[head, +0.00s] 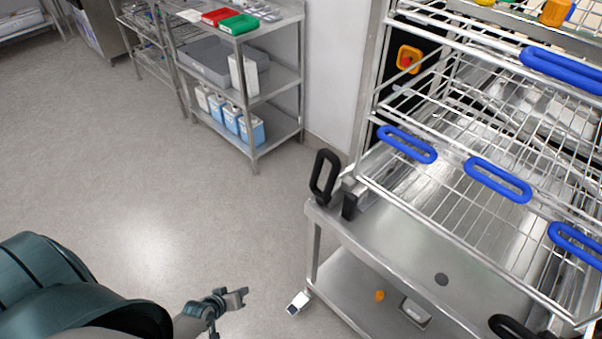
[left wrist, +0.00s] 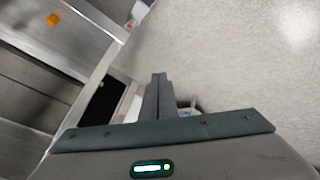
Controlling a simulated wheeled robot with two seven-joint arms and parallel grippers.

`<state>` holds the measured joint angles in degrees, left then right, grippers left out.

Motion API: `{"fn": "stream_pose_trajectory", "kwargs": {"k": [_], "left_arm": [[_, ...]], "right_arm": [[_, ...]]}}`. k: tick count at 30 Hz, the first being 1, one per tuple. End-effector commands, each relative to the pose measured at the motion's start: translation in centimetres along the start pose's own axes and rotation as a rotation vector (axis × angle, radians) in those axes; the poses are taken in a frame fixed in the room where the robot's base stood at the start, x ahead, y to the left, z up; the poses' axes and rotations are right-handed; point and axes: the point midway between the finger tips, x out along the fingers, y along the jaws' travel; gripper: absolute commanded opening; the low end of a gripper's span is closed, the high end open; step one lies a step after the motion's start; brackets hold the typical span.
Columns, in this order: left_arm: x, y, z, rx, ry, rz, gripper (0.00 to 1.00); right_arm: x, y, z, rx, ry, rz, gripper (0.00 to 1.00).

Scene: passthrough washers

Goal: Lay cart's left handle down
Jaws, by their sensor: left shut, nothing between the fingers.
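The steel cart (head: 410,250) stands at the right in the head view, against the front of the washer. Its left handle (head: 324,176) is a black loop that stands upright at the cart's left corner. A second black handle (head: 512,328) is partly cut off at the bottom edge. My left gripper (head: 242,293) is at the bottom, left of the cart and lower than the handle, apart from both. In the left wrist view its fingers (left wrist: 159,78) are together and empty. My right gripper is not in view.
A wire rack with blue handles (head: 407,144) sits above the cart. A steel shelf unit (head: 254,100) with bottles and coloured boxes stands at the back. An orange knob (head: 379,295) shows on the cart's lower part. The floor (head: 150,200) at the left is clear.

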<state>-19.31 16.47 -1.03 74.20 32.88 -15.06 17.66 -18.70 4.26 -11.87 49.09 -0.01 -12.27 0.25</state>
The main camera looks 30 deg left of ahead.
Motion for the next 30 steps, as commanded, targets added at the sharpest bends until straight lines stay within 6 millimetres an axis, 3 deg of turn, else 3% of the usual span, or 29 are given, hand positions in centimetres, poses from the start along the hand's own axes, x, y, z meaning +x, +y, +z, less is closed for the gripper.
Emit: {"fn": "stream_pose_trajectory", "kwargs": {"k": [1,6,9,13,16,21,24,30], "left_arm": [[-0.2,1.3,-3.6,-0.058,0.054,0.048,0.00],[-3.6,6.8,-14.3,-0.254,0.180,0.239,0.00],[-6.9,10.6,-19.8,-0.350,0.227,0.373,0.00],[-12.3,15.9,-25.3,-0.454,0.250,0.562,0.00],[-16.7,19.6,-28.0,-0.508,0.239,0.693,0.00],[-22.2,23.9,-29.9,-0.557,0.200,0.844,0.00],[-23.8,25.0,-30.3,-0.570,0.186,0.883,0.00],[-24.3,25.4,-30.5,-0.574,0.181,0.895,0.00]], "right_arm": [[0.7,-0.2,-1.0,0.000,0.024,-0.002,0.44],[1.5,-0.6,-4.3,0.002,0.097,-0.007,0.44],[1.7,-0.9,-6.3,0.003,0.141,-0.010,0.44],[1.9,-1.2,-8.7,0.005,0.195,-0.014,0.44],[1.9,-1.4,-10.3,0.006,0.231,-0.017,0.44],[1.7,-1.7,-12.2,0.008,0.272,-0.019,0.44],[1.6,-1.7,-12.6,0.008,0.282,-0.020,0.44],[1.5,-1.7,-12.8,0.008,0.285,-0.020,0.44]]}}
